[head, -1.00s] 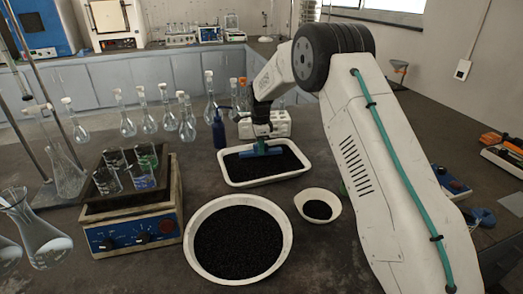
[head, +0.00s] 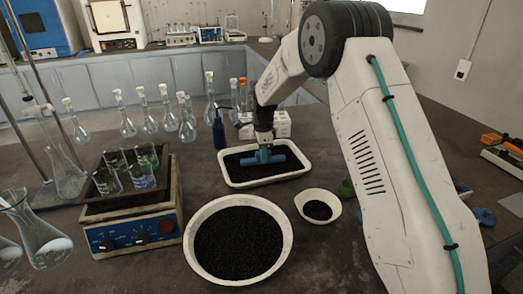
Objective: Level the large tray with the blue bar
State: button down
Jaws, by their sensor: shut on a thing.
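The large tray (head: 236,184) is a white rectangular tray with rounded corners, holding black granular material, in the middle of the bench in the head view. The blue bar (head: 263,158) lies crosswise in the middle of the tray, at or just over the black grains. My gripper (head: 264,146) points down above the tray and is shut on the blue bar. Its fingertips are small and partly hidden by the bar. I cannot tell how deep the bar sits in the grains.
A big round white bowl (head: 190,256) of black grains stands in front of the tray, and a small white bowl (head: 334,206) at its right. A blue bottle (head: 219,134) and several flasks stand behind. A shaker with beakers (head: 135,238) is at left.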

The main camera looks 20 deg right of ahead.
jog(key=shift+s+a, duration=0.15)
jog(key=shift+s, duration=1.4)
jog(key=shift+s+a, duration=0.15)
jog(key=shift+s, duration=1.35)
jog(key=shift+w+d, duration=0.2)
jog(key=shift+w, duration=2)
jog(key=shift+w+d, duration=0.25)
jog(key=shift+w, duration=1.9)
jog(key=shift+w+d, duration=0.2)
jog(key=shift+w, duration=2)
jog(key=shift+r, duration=3)
jog(key=shift+s, duration=0.1)
